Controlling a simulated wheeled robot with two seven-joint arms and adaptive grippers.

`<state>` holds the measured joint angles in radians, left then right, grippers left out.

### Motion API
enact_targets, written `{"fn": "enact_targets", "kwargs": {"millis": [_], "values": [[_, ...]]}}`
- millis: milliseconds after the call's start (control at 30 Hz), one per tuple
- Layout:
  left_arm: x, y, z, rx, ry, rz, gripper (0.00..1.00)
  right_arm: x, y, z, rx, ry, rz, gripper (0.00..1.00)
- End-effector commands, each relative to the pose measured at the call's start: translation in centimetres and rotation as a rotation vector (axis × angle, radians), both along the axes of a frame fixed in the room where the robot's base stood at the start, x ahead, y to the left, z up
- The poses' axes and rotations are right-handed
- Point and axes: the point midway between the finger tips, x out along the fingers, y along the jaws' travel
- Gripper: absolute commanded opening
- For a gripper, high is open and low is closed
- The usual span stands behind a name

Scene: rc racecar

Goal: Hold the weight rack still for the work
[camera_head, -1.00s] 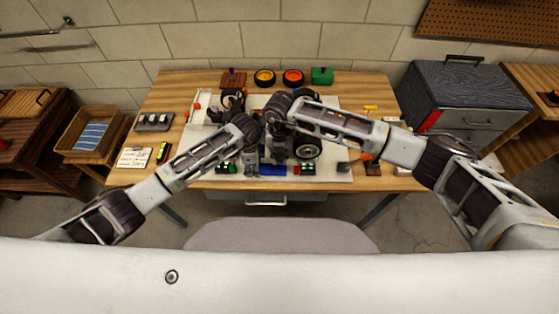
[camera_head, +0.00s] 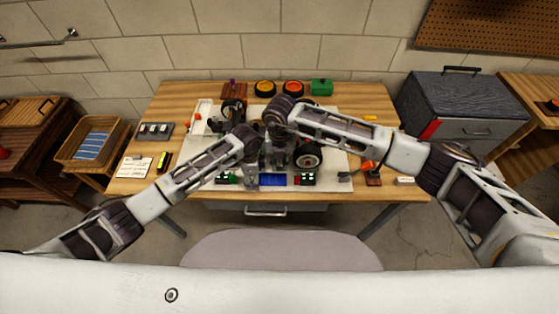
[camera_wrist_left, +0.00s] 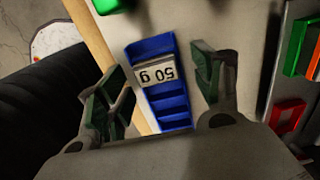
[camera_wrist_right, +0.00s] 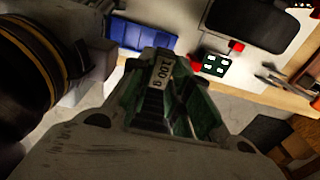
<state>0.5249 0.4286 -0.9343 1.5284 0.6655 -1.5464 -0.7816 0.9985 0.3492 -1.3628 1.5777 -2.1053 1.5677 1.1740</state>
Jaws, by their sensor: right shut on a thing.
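The weight rack is a blue stepped block (camera_head: 273,180) at the front edge of the white mat (camera_head: 335,182). My right gripper (camera_wrist_right: 165,85) is shut on a weight marked 100 g (camera_wrist_right: 162,72). In the right wrist view the blue rack (camera_wrist_right: 142,38) is to the left, apart from this weight. In the head view the wrists largely hide both grippers.
A car with black wheels (camera_head: 307,156) stands on the mat behind the rack. A small dark green block with red parts (camera_wrist_right: 214,66) is beside the rack.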

Motion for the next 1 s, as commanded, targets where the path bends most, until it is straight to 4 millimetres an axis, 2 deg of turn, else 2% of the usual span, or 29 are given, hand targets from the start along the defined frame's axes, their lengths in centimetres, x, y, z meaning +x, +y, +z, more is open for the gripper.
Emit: {"fn": "enact_targets", "kwargs": {"millis": [333,533,667,1000], "values": [[0.0,0.0,0.1,0.0,0.0,0.0,0.68,0.0,0.0,0.0,0.0,0.0,0.0,0.0],[0.1,0.0,1.0,-0.001,-0.001,0.0,0.68,0.0,0.0,0.0,0.0,0.0,0.0,0.0],[0.1,0.0,2.4,-0.001,-0.002,0.0,0.68,0.0,0.0,0.0,0.0,0.0,0.0,0.0],[0.1,0.0,7.3,-0.001,-0.003,0.0,0.68,0.0,0.0,0.0,0.0,0.0,0.0,0.0]]}}
